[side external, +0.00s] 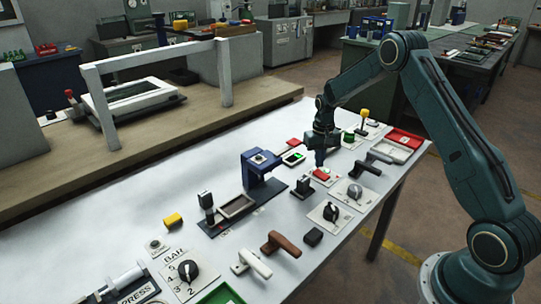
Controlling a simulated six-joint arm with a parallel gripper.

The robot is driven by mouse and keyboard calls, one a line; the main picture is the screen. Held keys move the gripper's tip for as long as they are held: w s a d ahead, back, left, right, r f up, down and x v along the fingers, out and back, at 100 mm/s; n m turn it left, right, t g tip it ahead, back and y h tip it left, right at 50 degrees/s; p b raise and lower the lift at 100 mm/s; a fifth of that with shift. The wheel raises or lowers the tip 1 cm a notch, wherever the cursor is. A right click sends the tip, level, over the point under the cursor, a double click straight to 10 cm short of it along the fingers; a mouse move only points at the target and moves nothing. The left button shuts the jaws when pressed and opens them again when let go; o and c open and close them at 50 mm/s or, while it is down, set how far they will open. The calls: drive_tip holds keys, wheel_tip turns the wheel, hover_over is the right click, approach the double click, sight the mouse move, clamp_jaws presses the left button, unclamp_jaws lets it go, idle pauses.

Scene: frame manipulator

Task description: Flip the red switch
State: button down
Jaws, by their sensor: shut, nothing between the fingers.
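The red switch (321,174) sits on a small white plate on the white table, right of the picture's middle. My gripper (319,163) points down directly above it, with its fingers together. Its tips are at or just over the switch; I cannot tell whether they touch. Part of the switch's far side is hidden behind the fingers. Another red piece (293,142) lies farther back, beside a small device with a green face (293,157).
A blue press-like fixture (258,170) stands to the left. A red tray (404,138) lies at the right edge. The table's left back area is clear.

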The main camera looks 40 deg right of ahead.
sight(318, 172)
drive_tip(key=shift+f, duration=1.25)
idle(1.2)
drive_tip(key=shift+r, duration=3.55)
